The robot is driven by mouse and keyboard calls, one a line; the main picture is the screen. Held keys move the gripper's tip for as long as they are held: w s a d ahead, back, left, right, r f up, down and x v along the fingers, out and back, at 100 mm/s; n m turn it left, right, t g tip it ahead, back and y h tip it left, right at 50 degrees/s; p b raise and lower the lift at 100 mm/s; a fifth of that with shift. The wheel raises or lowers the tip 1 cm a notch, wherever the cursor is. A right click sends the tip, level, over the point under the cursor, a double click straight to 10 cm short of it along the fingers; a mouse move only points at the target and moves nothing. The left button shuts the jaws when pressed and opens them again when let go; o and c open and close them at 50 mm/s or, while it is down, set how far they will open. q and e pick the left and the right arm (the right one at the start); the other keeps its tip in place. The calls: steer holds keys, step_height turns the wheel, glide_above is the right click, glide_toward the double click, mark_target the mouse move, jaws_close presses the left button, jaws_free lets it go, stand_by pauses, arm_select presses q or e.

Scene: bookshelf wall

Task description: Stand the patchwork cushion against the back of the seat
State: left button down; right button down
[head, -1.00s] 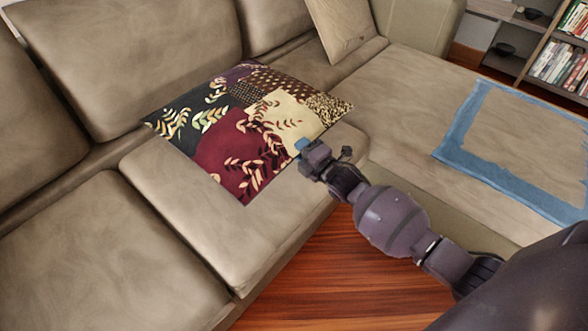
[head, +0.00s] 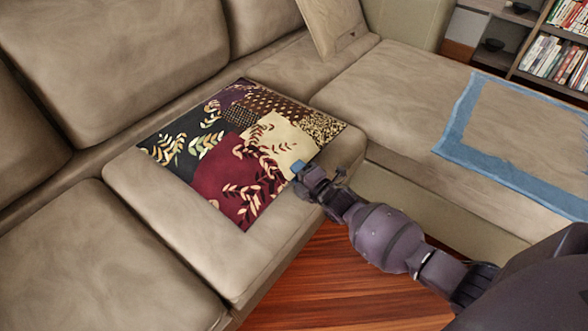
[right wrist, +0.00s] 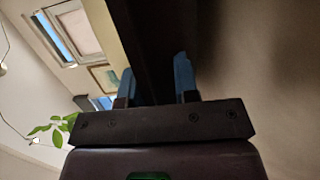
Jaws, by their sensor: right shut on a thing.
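The patchwork cushion (head: 235,150), in dark red, black, cream and brown patches with leaf patterns, lies roughly flat over the middle seat (head: 200,235), face up. It is not upright; its far corner is near the foot of the seat back (head: 120,60). I cannot tell whether its near edge is lifted off the seat. My right gripper (head: 302,176) is shut on its front right edge. In the right wrist view, the blue fingertips (right wrist: 155,80) flank the cushion's dark, edge-on side (right wrist: 150,45). My left gripper is not in view.
A beige pillow (head: 331,22) leans in the sofa's far corner. The chaise seat (head: 385,85) runs along the right, with a blue-bordered cloth (head: 455,125) on it. A bookshelf (head: 540,50) stands at the back right. Wooden floor (head: 340,275) shows in front of the seat.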

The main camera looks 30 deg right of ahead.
steer(key=shift+r, duration=0.1)
steer(key=c, duration=0.9)
jaws_free()
steer(key=shift+f, duration=0.25)
steer(key=shift+o, duration=0.2)
steer(key=shift+r, duration=0.3)
arm_select(q)
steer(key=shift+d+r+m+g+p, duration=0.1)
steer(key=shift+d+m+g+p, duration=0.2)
steer(key=shift+p, duration=0.5)
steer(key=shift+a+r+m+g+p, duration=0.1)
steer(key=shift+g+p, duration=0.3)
steer(key=shift+p, duration=0.4)
arm_select(e)
steer(key=s+d, duration=0.2)
steer(key=s, duration=1)
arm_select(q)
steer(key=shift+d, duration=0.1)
arm_select(e)
steer(key=shift+w+d, duration=0.1)
